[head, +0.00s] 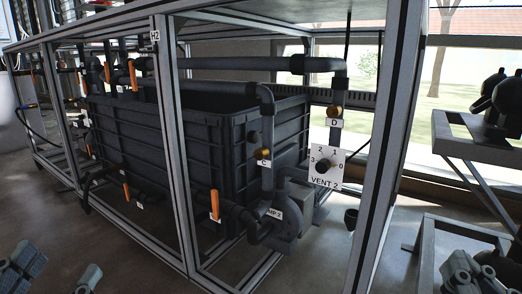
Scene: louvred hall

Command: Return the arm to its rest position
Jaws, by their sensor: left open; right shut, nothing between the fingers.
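My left gripper (60,268) shows at the bottom left corner of the head view. Its two grey fingers stand apart over the floor, with nothing between them. My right gripper (463,270) shows at the bottom right corner, its grey fingers together and empty. It is in front of a low metal stand in the picture. The lower parts of both grippers and most of both arms are cut off by the frame edge. Neither gripper visibly touches anything.
An aluminium frame (176,150) fills the middle, holding a black tank (130,136), grey pipes, orange-handled valves and a dial plate marked VENT 2 (326,168). A pump (283,225) sits low inside. Metal stands (455,148) with dark equipment are at right. Floor (90,235) is clear at lower left.

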